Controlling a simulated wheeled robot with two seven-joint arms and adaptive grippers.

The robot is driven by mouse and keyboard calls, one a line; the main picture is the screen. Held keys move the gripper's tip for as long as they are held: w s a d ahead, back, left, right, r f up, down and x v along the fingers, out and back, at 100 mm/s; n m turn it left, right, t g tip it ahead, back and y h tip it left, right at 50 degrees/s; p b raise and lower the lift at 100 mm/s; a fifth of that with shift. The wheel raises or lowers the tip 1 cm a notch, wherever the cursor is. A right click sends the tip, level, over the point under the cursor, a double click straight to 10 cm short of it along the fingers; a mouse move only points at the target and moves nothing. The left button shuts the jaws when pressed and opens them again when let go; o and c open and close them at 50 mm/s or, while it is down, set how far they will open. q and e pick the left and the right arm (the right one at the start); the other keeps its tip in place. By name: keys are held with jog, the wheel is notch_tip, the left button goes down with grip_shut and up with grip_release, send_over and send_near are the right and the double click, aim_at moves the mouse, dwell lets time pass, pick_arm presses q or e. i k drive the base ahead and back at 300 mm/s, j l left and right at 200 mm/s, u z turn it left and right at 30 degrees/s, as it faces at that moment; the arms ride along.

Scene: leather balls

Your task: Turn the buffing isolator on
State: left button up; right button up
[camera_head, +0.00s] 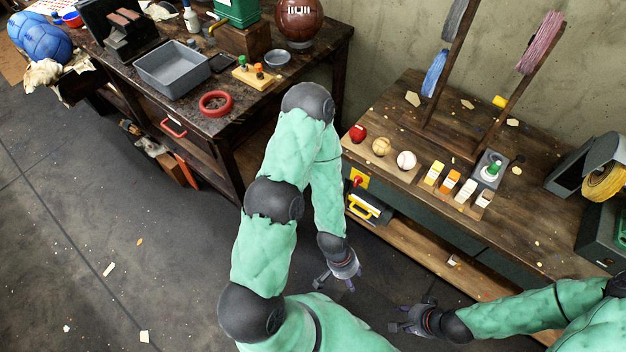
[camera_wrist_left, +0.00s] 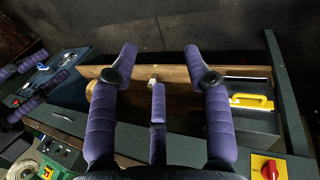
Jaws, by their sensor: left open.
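The isolator is a red rotary knob on a yellow plate (camera_head: 357,180), on the left end of the right-hand bench. It also shows at the lower right of the left wrist view as a red knob (camera_wrist_left: 269,169), partly cut off by the frame; I cannot read its setting. My left gripper (camera_head: 335,283) is open and empty, below and in front of the knob, clear of it. Its spread purple fingers (camera_wrist_left: 160,60) show in the left wrist view. My right gripper (camera_head: 398,318) hangs lower right, fingers apart, empty.
A yellow handle (camera_head: 362,211) projects just below the isolator. The right-hand bench top (camera_head: 540,225) carries balls, coloured blocks and a green-topped item. A dark workbench (camera_head: 130,75) with a grey tray (camera_head: 175,68) stands at the left. Open floor lies at lower left.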

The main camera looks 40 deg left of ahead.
aim_at(358, 179)
jog(key=u, duration=0.85)
jog(key=j+u, duration=0.2)
jog(key=j, duration=1.4)
jog(key=i, duration=0.05)
